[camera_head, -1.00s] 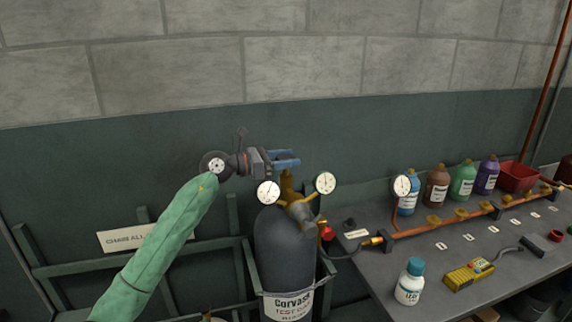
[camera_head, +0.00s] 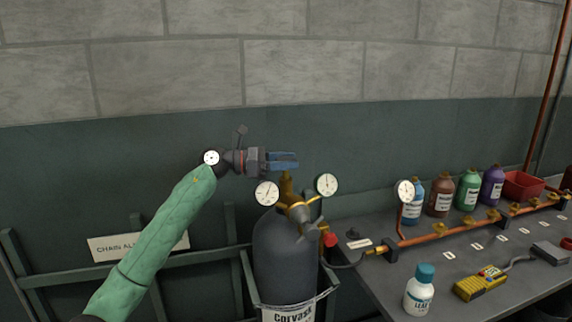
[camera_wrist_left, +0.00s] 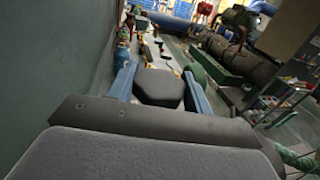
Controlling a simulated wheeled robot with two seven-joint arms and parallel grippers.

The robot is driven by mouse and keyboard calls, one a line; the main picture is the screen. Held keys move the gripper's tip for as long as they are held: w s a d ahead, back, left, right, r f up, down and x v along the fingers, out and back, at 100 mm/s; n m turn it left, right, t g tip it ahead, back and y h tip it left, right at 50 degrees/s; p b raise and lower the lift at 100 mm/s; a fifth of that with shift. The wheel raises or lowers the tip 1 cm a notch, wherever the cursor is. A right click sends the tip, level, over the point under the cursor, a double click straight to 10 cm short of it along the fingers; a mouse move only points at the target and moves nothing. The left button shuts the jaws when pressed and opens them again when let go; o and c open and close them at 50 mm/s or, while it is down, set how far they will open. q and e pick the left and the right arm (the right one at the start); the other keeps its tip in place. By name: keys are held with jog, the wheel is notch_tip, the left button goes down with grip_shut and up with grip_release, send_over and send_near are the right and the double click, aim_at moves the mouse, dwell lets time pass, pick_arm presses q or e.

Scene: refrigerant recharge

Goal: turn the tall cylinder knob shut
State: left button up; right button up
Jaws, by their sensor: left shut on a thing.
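The tall dark grey cylinder (camera_head: 283,262) stands upright in a green rack, with a brass valve (camera_head: 288,188) on top. My left gripper (camera_head: 284,160), with blue fingers, comes in level from the left, right above the brass valve. In the left wrist view, a dark angular knob (camera_wrist_left: 158,87) sits between the two blue fingers. The left gripper is shut on this knob. In the head view the knob is mostly hidden by the fingers. My right gripper is not in view.
Two round gauges (camera_head: 266,193) (camera_head: 327,184) flank the valve close below the gripper. A hose runs to a copper manifold (camera_head: 440,233) on the grey bench (camera_head: 400,267). A white bottle (camera_head: 419,293) and a yellow meter (camera_head: 480,284) stand nearby. The wall is behind.

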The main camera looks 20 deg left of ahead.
pick_arm(q)
jog(key=o, duration=1)
jog(key=shift+a, duration=0.1)
jog(key=shift+a, duration=0.15)
jog(key=b+v, duration=0.2)
jog(key=v, duration=0.5)
jog(key=shift+a, duration=0.2)
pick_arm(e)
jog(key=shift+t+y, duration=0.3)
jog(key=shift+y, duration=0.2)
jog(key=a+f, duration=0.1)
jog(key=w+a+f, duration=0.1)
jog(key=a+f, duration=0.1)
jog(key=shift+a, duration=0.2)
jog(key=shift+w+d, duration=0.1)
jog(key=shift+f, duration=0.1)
